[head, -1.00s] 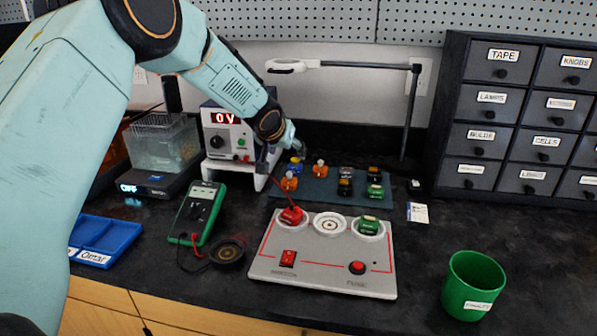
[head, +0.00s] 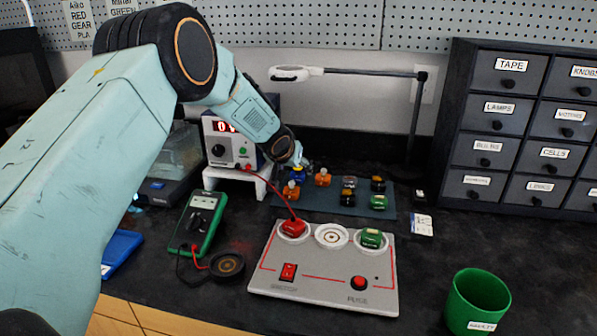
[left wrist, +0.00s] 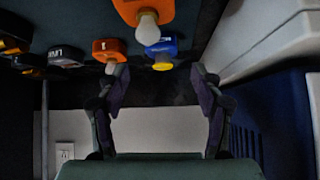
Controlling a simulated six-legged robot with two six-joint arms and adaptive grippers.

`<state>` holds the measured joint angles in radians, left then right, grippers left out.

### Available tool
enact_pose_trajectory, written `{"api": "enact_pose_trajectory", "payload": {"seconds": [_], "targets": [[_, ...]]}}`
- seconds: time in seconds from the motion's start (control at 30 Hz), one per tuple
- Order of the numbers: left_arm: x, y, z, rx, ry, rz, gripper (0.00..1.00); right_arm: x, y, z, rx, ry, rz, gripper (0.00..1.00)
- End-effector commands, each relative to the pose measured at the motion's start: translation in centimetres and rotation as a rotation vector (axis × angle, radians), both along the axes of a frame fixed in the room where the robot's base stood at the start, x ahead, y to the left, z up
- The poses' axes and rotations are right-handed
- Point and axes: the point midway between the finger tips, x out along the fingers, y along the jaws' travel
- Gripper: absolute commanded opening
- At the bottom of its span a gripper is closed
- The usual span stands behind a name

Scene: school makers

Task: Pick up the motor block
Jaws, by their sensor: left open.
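My left gripper (head: 304,163) reaches over the back of the dark mat (head: 340,199). In the left wrist view the gripper (left wrist: 161,78) is open, with nothing between its fingers. A blue block (left wrist: 161,46) with a yellow round part lies just beyond the fingertips, in line with the gap. In the head view the blue block (head: 298,175) shows partly behind the gripper, at the mat's back left. My right gripper is not in view.
Orange blocks (head: 290,190) (head: 322,178), dark blocks and a green block (head: 378,202) stand close by on the mat. A power supply (head: 228,140) on a white stand (head: 245,178) is left of the gripper. In front is a grey board (head: 325,268).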

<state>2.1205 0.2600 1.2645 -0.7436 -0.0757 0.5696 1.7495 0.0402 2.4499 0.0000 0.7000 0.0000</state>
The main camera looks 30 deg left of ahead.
Motion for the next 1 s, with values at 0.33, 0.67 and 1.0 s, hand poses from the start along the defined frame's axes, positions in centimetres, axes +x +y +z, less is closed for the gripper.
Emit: {"api": "enact_pose_trajectory", "payload": {"seconds": [0.33,0.67,1.0], "targets": [[1.5,0.3,-1.1,0.000,0.001,0.001,0.66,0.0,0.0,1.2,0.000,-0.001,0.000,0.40],[3.0,0.6,-2.8,0.001,0.000,0.001,0.66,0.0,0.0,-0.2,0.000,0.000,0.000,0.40],[3.2,0.6,-2.8,0.000,0.000,0.000,0.65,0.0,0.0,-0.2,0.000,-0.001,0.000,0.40]]}}
